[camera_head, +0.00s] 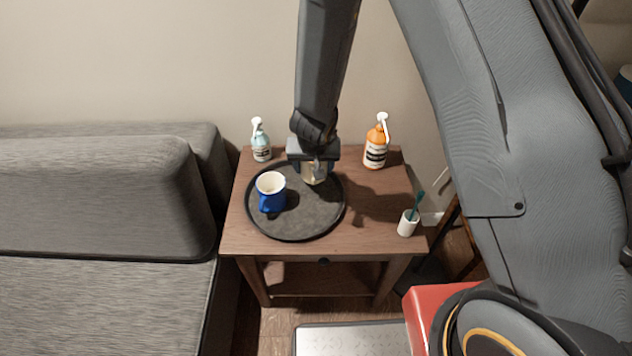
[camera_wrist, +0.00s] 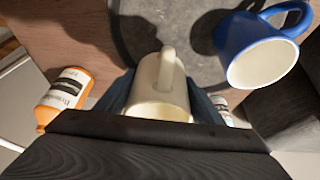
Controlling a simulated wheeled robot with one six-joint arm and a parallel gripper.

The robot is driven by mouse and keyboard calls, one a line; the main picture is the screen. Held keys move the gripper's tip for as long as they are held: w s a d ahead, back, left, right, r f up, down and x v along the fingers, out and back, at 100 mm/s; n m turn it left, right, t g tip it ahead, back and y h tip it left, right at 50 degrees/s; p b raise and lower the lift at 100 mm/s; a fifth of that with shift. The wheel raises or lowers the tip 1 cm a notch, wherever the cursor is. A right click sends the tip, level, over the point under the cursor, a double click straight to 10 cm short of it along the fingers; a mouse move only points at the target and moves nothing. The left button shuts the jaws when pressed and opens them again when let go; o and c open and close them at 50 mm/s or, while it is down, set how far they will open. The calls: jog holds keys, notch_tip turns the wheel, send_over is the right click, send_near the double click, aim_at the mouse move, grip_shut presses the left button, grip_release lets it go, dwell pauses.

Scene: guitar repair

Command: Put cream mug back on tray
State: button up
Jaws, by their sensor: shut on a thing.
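The cream mug (camera_head: 314,174) is in my gripper (camera_head: 313,166), over the right back part of the round dark tray (camera_head: 300,222). In the wrist view the cream mug (camera_wrist: 160,88) sits between the two fingers of my gripper (camera_wrist: 160,95), with its handle facing away from the palm. I cannot tell whether the mug's base touches the tray. My gripper is shut on the mug and hides part of it in the head view. The tray lies on a small wooden table (camera_head: 235,236).
A blue mug (camera_head: 271,193) with a white inside stands on the tray's left part. A light blue pump bottle (camera_head: 261,141) and an orange pump bottle (camera_head: 376,145) stand at the table's back. A white cup with a toothbrush (camera_head: 408,223) stands front right. A grey sofa (camera_head: 100,200) is left.

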jog(key=shift+f+b, duration=0.6)
jog(key=shift+f, duration=1.9)
jog(key=shift+f, duration=0.15)
jog(key=o, duration=1.6)
jog(key=shift+c, duration=0.2)
